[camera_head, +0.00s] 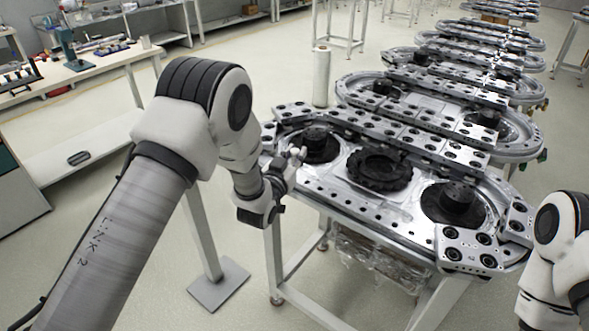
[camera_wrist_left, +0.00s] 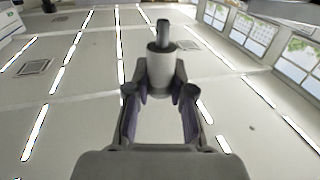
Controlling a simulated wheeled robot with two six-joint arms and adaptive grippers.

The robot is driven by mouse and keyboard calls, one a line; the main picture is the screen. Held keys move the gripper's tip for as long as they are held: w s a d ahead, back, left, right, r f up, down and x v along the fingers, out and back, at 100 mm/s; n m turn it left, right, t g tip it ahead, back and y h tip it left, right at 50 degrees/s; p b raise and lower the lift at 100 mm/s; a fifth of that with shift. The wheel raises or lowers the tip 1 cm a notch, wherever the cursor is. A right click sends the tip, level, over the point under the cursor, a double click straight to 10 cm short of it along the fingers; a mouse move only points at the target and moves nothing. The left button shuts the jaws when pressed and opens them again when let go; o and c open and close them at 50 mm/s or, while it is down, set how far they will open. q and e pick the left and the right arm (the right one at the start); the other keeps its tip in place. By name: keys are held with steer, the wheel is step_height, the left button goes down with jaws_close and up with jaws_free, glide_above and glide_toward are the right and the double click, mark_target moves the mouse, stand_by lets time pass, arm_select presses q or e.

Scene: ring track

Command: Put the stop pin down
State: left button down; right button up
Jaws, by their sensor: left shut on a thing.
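The stop pin (camera_wrist_left: 161,66) is a light grey cylinder with a thinner dark end, seen in the left wrist view. My left gripper (camera_wrist_left: 160,90) is shut on it, with one finger on each side. In the head view, my left gripper (camera_head: 289,170) is at the near left edge of the closest ring track (camera_head: 400,222). The pin is too small there to make out clearly. My right arm shows at the right edge, but its gripper is out of the picture.
More ring tracks (camera_head: 435,100) stand in a row behind. A pale upright cylinder (camera_head: 321,77) stands at the back left of the near track. A workbench (camera_head: 98,62) with tools is at the left. The floor between bench and tracks is mostly clear. The left wrist view shows ceiling lights and windows.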

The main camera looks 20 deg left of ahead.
arm_select(q)
step_height(320, 180, down, 4)
steer(key=shift+r+b, duration=0.25)
steer(key=shift+b, duration=0.8)
steer(key=shift+f, duration=0.15)
steer(key=shift+w+a, duration=0.1)
steer(key=c, duration=1)
jaws_free()
steer(key=shift+f, duration=0.1)
